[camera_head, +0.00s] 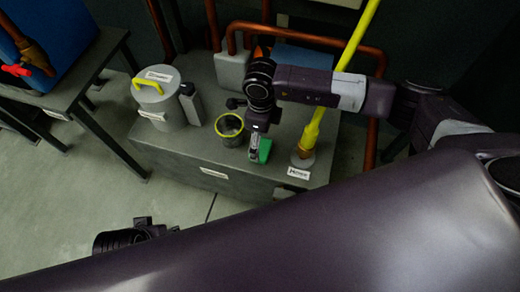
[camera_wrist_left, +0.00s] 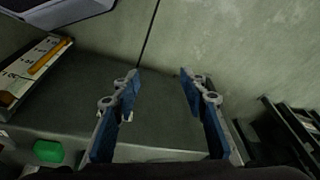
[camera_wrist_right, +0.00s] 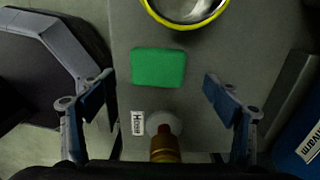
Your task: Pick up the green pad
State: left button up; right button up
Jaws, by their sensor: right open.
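The green pad (camera_head: 264,151) is on top of the grey bench, beside the yellow-rimmed container. In the right wrist view, the pad (camera_wrist_right: 158,68) is a green rectangle with rounded corners, ahead of and between my open fingers. My right gripper (camera_head: 255,152) points down at the pad and partly hides it; its fingers (camera_wrist_right: 158,82) are apart and hold nothing. I cannot tell how far above the pad they are. My left gripper (camera_wrist_left: 160,80) is open and empty, away from the bench top; a green piece (camera_wrist_left: 48,151) shows at lower left in its view.
The yellow-rimmed container (camera_head: 229,126) stands close left of the pad. A lidded grey canister (camera_head: 158,98) is further left. Copper pipes (camera_head: 300,33) run behind.

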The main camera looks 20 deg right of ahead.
aim_at(260, 148)
notch_tip(260, 148, down, 4)
jog(key=shift+s+a+b, duration=0.1)
jog(key=shift+s+b, duration=0.05)
jog(key=shift+b, duration=0.15)
pick_arm(q)
jog(key=v, duration=0.2)
jog(key=shift+w+r, duration=0.1)
jog(key=shift+r, duration=0.35)
pick_arm(e)
jog(key=shift+c, duration=0.7)
pick_arm(q)
jog(key=shift+a, duration=0.1)
pick_arm(e)
jog(key=c, duration=1)
